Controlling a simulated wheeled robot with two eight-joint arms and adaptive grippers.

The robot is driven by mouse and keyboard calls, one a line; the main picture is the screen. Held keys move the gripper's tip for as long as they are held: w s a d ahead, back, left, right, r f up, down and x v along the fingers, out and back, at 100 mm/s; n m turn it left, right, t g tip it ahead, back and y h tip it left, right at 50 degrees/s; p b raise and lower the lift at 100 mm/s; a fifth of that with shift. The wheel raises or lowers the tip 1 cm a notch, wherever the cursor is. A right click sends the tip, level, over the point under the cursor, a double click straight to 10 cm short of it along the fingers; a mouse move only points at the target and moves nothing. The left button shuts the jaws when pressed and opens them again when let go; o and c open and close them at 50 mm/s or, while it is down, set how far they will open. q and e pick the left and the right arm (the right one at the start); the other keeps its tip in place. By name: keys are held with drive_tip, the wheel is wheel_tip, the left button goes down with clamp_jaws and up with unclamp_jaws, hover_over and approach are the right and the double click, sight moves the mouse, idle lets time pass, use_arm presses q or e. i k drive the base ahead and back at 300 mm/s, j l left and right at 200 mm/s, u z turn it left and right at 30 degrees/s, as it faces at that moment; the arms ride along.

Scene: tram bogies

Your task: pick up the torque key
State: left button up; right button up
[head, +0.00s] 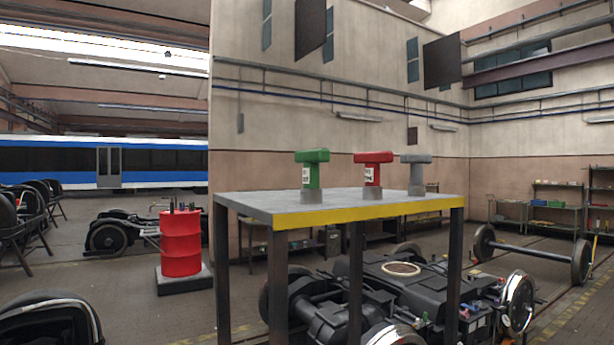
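Three T-shaped keys stand upright in a row on a grey table (250,203) with a yellow front edge. The green key (312,170) is on the left and has a white label. The red key (373,170) is in the middle, also with a white label. The grey key (416,172) is on the right, with no label visible. Each stands in a short grey socket. The label text is too small to read, so I cannot tell which is the torque key. Neither of my grippers is in view.
A bogie (400,285) with wheels sits under and behind the table. A red drum (181,243) stands on a dark base to the left. A wheelset (535,252) lies at right.

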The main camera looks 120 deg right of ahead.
sight(311, 194)
drive_tip(key=z, duration=1.05)
drive_tip(key=j+z, duration=0.1)
drive_tip(key=z, duration=0.9)
drive_tip(key=k+z, duration=0.1)
drive_tip(key=z, duration=1.45)
drive_tip(key=l+z, duration=0.1)
drive_tip(key=z, duration=0.4)
